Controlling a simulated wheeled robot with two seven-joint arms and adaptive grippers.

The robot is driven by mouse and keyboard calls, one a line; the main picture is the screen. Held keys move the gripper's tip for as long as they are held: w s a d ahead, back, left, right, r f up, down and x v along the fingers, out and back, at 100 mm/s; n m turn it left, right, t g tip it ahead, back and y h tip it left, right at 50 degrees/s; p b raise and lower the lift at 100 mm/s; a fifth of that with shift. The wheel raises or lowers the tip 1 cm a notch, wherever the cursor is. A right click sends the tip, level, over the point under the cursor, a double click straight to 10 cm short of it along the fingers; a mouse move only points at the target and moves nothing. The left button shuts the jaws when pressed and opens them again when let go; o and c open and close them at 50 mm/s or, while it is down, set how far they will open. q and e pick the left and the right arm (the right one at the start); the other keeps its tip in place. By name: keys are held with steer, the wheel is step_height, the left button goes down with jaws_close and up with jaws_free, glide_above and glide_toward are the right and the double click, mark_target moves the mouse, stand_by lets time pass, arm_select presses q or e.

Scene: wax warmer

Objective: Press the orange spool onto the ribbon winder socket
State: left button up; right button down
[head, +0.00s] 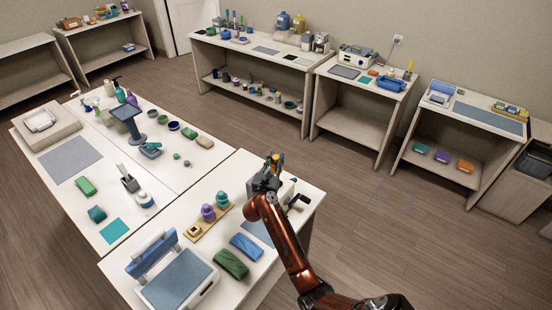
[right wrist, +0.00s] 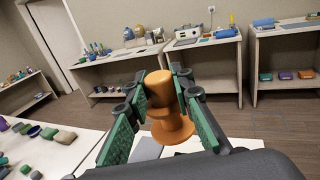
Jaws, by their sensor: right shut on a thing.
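The orange spool (right wrist: 172,122) is between the green pads of my right gripper (right wrist: 158,88) in the right wrist view, its wide flange lower right. In the head view my right gripper (head: 266,178) is shut on it above the near table's right part, and only a bit of the orange spool (head: 276,160) shows. A tan wooden base (head: 217,221) on that table, left of the gripper, bears teal and purple spool-like pieces and a small block (head: 193,231) at its near end. This may be the ribbon winder; I cannot make out its socket. My left gripper is not in view.
Blue (head: 246,247) and green (head: 231,264) soft packs and a blue-grey scale-like device (head: 176,277) lie near the base. A grey mat (head: 257,232) lies partly behind my arm. Bottles and bowls crowd the farther table. Shelves line the back wall.

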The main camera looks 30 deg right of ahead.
mark_target(274, 171)
steer(key=shift+s+a+r+p, duration=0.1)
steer(key=shift+s+r+p, duration=0.05)
steer(key=shift+p, duration=0.35)
steer(key=shift+f+b, duration=1.8)
steer(key=shift+f, duration=0.55)
steer(key=shift+f, duration=0.45)
steer(key=shift+s+f+b, duration=0.1)
steer(key=shift+f+b, duration=0.95)
steer(key=shift+f, duration=0.4)
